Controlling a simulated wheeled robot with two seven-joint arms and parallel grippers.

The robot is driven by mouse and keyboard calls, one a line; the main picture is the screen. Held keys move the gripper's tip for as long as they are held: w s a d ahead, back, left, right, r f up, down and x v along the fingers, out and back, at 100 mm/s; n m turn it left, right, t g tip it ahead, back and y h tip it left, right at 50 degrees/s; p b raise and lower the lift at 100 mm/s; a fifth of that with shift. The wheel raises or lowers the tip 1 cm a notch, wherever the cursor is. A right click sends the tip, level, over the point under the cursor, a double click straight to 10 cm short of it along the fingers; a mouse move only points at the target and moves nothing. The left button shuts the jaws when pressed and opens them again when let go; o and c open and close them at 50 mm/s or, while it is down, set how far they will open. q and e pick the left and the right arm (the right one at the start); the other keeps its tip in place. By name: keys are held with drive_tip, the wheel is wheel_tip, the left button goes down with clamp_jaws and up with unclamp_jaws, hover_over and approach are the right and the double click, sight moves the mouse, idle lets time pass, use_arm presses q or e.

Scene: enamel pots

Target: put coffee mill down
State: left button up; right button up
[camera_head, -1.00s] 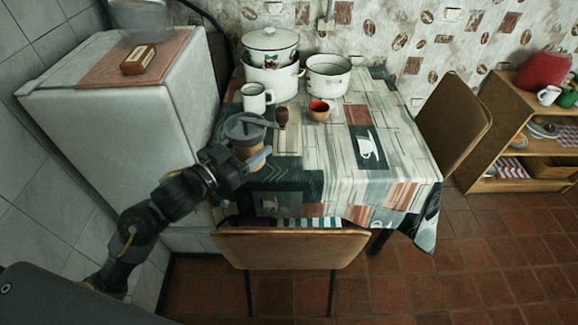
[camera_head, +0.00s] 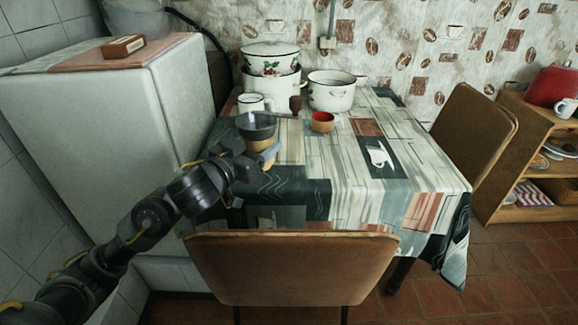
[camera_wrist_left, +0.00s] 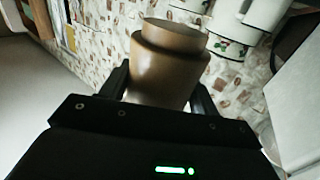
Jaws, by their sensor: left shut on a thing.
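The coffee mill (camera_head: 257,126) has a dark grey bowl-shaped top and a light wooden body. It shows upright in front of the white mug, over the left part of the table (camera_head: 345,180). My left gripper (camera_head: 262,160) is shut around its wooden body. In the left wrist view the mill's brown round wooden body (camera_wrist_left: 168,62) sits between the two fingers. The gripper hides the mill's lower end in the head view, so I cannot tell whether it touches the tablecloth. My right gripper is not in view.
A white mug (camera_head: 251,103), stacked enamel pots (camera_head: 270,70), an open pot (camera_head: 331,92) and a red-and-tan cup (camera_head: 322,123) stand behind. A chair (camera_head: 295,262) is in front, another (camera_head: 475,128) at right. A white fridge (camera_head: 90,100) stands left. The table's middle and right are clear.

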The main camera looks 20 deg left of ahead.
use_arm(q)
drive_tip(key=w+f+b, duration=0.1)
drive_tip(key=w+f, duration=0.2)
drive_tip(key=w, duration=0.1)
drive_tip(key=w+f+b, duration=0.1)
drive_tip(key=w+f, duration=0.2)
drive_tip(key=w, duration=0.1)
drive_tip(key=w+f+b, duration=0.1)
drive_tip(key=w+f, duration=0.2)
drive_tip(key=w, duration=0.2)
drive_tip(key=shift+w+a, duration=0.1)
drive_tip(key=shift+a, duration=0.25)
drive_tip(key=shift+w+f, duration=0.25)
drive_tip(key=shift+f, duration=0.15)
drive_tip(key=shift+f+b, duration=0.55)
drive_tip(key=shift+f, duration=0.95)
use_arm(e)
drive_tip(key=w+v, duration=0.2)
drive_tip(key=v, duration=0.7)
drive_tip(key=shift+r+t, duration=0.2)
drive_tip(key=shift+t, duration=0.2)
use_arm(q)
drive_tip(key=shift+f, duration=0.1)
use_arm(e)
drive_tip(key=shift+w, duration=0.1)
use_arm(q)
drive_tip(key=o, duration=1.1)
drive_tip(key=shift+f, duration=0.1)
drive_tip(key=o, duration=0.3)
drive_tip(key=shift+o, duration=0.2)
